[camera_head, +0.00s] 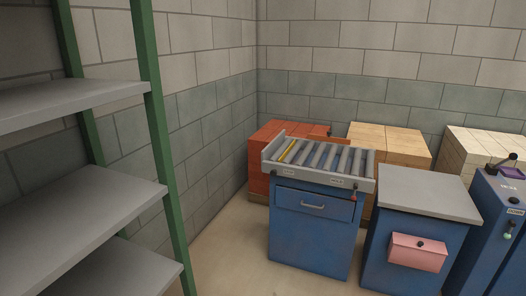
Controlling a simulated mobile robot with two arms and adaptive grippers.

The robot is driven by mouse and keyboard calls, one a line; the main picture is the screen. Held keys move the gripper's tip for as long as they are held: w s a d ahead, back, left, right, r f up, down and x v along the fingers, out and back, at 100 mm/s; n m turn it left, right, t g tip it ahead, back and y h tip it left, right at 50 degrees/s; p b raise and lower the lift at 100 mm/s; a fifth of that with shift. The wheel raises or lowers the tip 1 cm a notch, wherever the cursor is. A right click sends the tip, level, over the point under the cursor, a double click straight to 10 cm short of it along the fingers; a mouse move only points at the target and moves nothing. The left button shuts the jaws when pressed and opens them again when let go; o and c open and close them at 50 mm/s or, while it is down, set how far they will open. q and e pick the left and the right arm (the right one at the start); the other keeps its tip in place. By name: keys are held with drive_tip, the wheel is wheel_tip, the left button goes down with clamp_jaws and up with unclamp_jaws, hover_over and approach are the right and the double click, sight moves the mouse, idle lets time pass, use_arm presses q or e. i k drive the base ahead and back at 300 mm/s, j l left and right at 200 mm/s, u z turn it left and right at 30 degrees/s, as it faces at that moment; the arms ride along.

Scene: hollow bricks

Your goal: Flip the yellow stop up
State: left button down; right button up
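A yellow bar (290,151), which looks like the stop, lies along the left part of the roller bed (321,157). It appears to lie low among the grey rollers, but it is too small to tell its exact angle. The roller bed has a grey frame and sits on a blue cabinet (309,240) with a drawer. A small red knob (353,197) hangs at the frame's front right. Neither of my grippers is in view.
A green-posted shelf rack (160,140) with grey shelves stands at the left. Right of the roller cabinet is a grey-topped blue cabinet (428,190) with a pink box (418,255). Red (262,165) and tan (390,142) brick stacks stand behind. Floor is clear between rack and cabinet.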

sight(274, 173)
drive_tip(key=i+z, duration=0.2)
drive_tip(key=i, duration=0.35)
drive_tip(key=i+j+z, duration=0.15)
drive_tip(key=i, duration=0.35)
drive_tip(key=i+j+z, duration=0.2)
drive_tip(key=i, duration=0.3)
drive_tip(key=i+j+z, duration=0.15)
drive_tip(key=i+j, duration=0.2)
drive_tip(key=i, duration=0.15)
